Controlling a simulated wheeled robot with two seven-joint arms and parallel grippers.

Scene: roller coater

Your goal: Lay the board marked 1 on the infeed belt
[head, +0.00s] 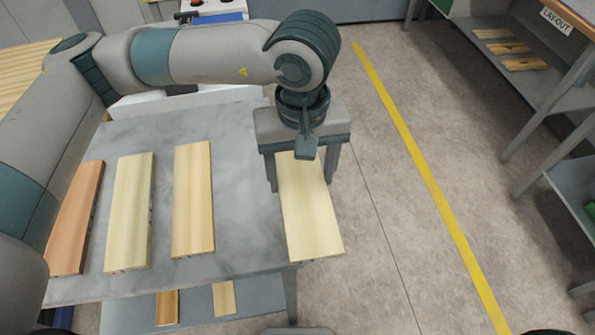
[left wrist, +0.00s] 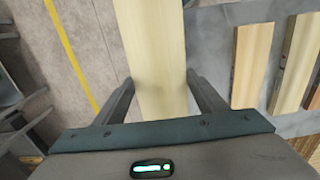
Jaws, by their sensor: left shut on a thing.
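My left gripper (head: 302,165) is shut on a pale wooden board (head: 312,222) and holds it at the right edge of the grey table (head: 240,140). In the left wrist view the same board (left wrist: 155,40) runs between the two fingers (left wrist: 160,95). No number can be read on it. Three more boards lie on the table: a reddish one (head: 78,217), a pale yellow one (head: 130,212) and a tan one (head: 193,199). No marks are readable on them. I cannot identify the infeed belt. My right gripper does not show.
A lower shelf (head: 200,303) under the table holds two small boards. A yellow floor line (head: 430,180) runs along the open floor to the right. A rack (head: 520,75) with several pieces, labelled LAY-OUT, stands at the upper right.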

